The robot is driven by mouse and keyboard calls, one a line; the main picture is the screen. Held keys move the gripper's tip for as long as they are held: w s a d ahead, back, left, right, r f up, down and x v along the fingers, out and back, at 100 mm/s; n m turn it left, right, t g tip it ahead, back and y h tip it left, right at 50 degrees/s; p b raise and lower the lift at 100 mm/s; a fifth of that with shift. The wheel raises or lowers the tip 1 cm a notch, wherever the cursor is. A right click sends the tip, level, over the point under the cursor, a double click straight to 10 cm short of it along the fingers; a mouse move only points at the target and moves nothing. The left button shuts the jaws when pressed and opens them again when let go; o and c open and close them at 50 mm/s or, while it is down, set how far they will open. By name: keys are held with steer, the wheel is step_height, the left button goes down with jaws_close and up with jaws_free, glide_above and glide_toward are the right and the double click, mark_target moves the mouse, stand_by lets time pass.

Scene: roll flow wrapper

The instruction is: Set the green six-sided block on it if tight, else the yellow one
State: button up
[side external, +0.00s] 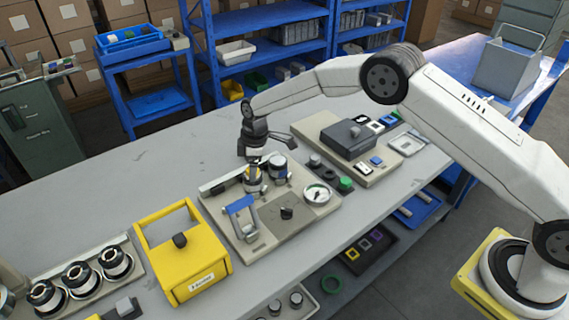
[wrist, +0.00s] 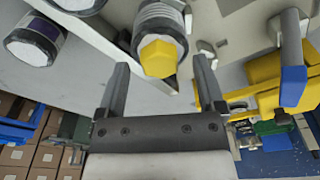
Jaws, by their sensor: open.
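A yellow six-sided block (wrist: 158,57) sits on the end of an upright roll (wrist: 160,22) in the wrist view. My gripper (wrist: 163,64) is open, with one finger on each side of the yellow block and a gap at both sides. In the side view my gripper (side external: 254,158) is over the roll (side external: 254,184) on the fixture plate (side external: 262,236); the block there is mostly hidden by the fingers. I cannot make out a green six-sided block for sure; a small green piece (side external: 345,183) lies right of the fixture.
On the fixture stand another roll (side external: 278,167), a blue-topped clamp (side external: 240,205) and a dial gauge (side external: 317,193). A yellow box (side external: 181,262) and a rack of rolls (side external: 78,275) are at left. A grey box (side external: 349,138) is behind right. The table's back left is clear.

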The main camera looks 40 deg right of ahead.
steer(key=shift+s+d+r, duration=0.1)
steer(key=shift+d+r, duration=0.05)
steer(key=shift+r, duration=1.15)
steer(key=shift+s+d+r, duration=0.1)
steer(key=shift+d+r, duration=0.05)
steer(key=shift+r, duration=1.1)
steer(key=shift+s+d+r, duration=0.1)
steer(key=shift+d+r, duration=0.05)
steer(key=shift+r, duration=1.15)
steer(key=s+d+r+m, duration=0.1)
steer(key=s+d+m, duration=0.3)
steer(key=s, duration=0.6)
steer(key=s+d+r+m+t, duration=0.1)
steer(key=s+d+m, duration=0.3)
steer(key=s, duration=0.6)
steer(key=s+d+r+m+h, duration=0.1)
steer(key=s+d+m, duration=0.3)
steer(key=s, duration=0.6)
steer(key=shift+s+d+r+t, duration=0.35)
steer(key=shift+r+t, duration=0.05)
